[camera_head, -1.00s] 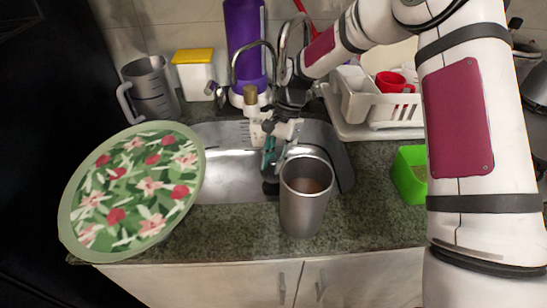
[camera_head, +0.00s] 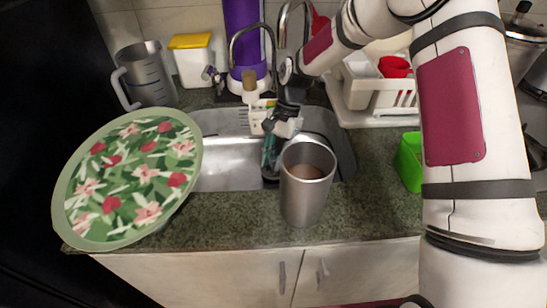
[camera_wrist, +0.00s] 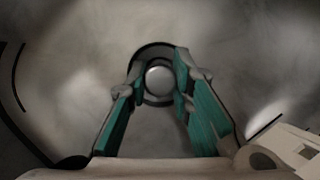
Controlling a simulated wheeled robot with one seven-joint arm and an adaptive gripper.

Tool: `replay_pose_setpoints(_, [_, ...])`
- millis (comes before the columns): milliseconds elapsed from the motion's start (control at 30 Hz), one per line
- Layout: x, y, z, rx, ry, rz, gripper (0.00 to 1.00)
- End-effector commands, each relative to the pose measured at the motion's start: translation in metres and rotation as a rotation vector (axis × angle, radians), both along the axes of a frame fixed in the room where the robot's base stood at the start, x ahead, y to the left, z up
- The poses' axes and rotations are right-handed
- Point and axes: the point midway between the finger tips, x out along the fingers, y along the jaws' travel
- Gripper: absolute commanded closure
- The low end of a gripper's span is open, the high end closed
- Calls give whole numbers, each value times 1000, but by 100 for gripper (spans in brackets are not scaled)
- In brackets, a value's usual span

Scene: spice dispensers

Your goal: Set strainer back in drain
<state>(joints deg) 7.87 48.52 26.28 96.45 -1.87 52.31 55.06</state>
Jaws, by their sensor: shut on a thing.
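My gripper (camera_head: 268,168) points down into the metal sink (camera_head: 225,165), its teal-padded fingers partly hidden behind a metal cup. In the wrist view my gripper (camera_wrist: 160,78) has its fingertips on either side of a small round shiny piece, the strainer (camera_wrist: 159,80), and is shut on it. A dark ring, which looks like the drain rim (camera_wrist: 143,52), shows around the strainer. I cannot tell whether the strainer is seated in the drain or held just above it. The strainer is hidden in the head view.
The metal cup (camera_head: 305,195) with brown contents stands at the sink's front edge, close to my gripper. A floral plate (camera_head: 130,180) is at left. A dish rack (camera_head: 385,115) and green container (camera_head: 410,160) are at right.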

Motion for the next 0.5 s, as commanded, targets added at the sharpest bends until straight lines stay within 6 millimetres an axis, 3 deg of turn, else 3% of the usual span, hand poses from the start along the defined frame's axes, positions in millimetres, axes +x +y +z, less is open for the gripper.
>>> replay_pose_setpoints(500, [0, 0, -12, 1, 1, 0, 100])
